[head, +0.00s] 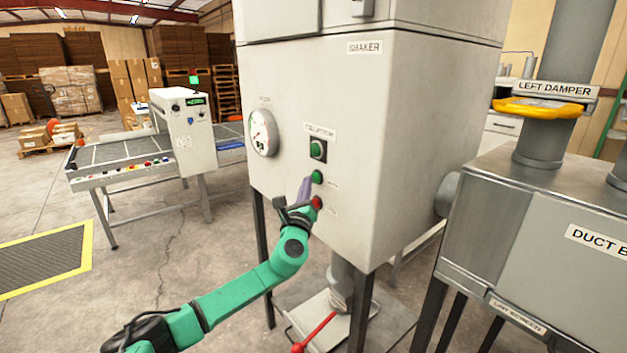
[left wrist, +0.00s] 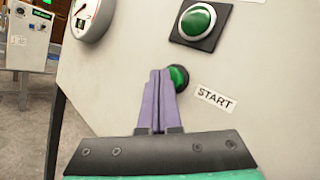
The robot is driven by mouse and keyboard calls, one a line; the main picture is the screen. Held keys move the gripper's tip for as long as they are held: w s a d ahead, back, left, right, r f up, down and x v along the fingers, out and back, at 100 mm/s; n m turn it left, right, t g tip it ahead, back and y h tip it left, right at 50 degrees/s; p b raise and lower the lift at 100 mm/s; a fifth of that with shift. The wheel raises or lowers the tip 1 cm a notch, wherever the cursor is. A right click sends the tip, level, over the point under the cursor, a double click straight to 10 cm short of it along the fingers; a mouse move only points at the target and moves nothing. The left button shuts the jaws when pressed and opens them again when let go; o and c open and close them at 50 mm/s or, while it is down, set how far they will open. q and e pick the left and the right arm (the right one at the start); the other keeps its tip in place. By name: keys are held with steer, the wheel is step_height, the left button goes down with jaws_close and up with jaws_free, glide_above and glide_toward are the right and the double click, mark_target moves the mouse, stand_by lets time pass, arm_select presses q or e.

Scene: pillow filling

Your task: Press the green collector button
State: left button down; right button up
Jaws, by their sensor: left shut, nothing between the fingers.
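The green START button (head: 317,177) is on the front of the grey collector cabinet (head: 345,100). In the left wrist view the START button (left wrist: 180,77) is partly hidden behind the fingertips. Above it is a larger green round piece on a black square plate (head: 318,150); it also shows in the left wrist view (left wrist: 198,20). Below is a red button (head: 317,202). My left gripper (head: 307,181) is shut and empty, its purple fingers (left wrist: 160,73) together, tips at the START button's left edge. I cannot tell whether they touch it. My right gripper is not in view.
A round gauge (head: 263,133) sits left of the buttons on the cabinet. A grey duct box (head: 560,200) with a yellow damper handle (head: 540,108) stands at right. A conveyor table (head: 120,165) is at left. A red-handled lever (head: 318,330) is low under the cabinet.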

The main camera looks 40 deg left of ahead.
arm_select(q)
steer(key=shift+w+d, duration=0.15)
steer(key=shift+w, duration=0.2)
stand_by(0.4)
steer(key=shift+s+a, duration=0.3)
steer(key=shift+s, duration=0.55)
steer(key=shift+f, duration=0.1)
steer(key=s, duration=0.2)
steer(key=s+a, duration=0.1)
steer(key=s, duration=0.1)
steer(key=shift+s+a, duration=0.2)
steer(key=shift+s, duration=0.2)
stand_by(0.5)
